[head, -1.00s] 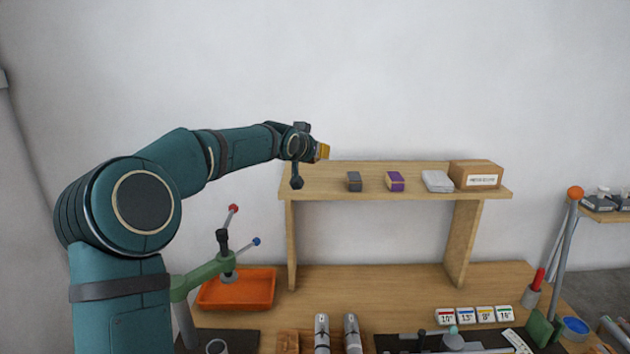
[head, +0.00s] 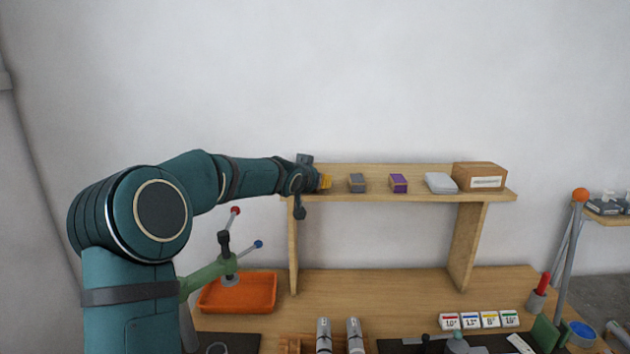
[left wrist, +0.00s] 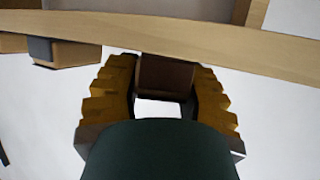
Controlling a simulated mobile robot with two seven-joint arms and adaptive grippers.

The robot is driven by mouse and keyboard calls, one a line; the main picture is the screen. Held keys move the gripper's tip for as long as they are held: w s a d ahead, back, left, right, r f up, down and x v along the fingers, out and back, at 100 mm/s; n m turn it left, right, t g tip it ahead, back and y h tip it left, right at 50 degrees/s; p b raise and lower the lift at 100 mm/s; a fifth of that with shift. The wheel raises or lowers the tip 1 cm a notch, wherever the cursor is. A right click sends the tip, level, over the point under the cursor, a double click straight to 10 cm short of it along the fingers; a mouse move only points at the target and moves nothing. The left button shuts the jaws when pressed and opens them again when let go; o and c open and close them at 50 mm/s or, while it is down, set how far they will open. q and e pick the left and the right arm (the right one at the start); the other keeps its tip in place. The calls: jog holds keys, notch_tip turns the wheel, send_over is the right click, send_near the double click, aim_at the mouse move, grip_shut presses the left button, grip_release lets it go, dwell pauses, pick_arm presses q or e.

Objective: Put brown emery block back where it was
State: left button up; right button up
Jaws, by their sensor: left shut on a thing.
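My left gripper (head: 324,182) is at the left end of the wooden shelf (head: 430,196), level with its top. In the left wrist view its yellow ridged fingers (left wrist: 163,85) are shut on the brown emery block (left wrist: 166,74), one finger on each side. The block is right by the shelf's edge (left wrist: 210,42); I cannot tell whether it touches the shelf. In the head view the block is hidden by the gripper. My right gripper is not in view.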

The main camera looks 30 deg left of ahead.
pick_arm(q)
jog(key=o, duration=1.1)
jog(key=shift+r+p, duration=0.2)
jog(key=shift+p, duration=0.1)
jog(key=shift+s+r, duration=0.1)
jog(key=shift+s, duration=0.2)
jog(key=shift+p+v, duration=1.15)
jog(key=shift+v, duration=4.55)
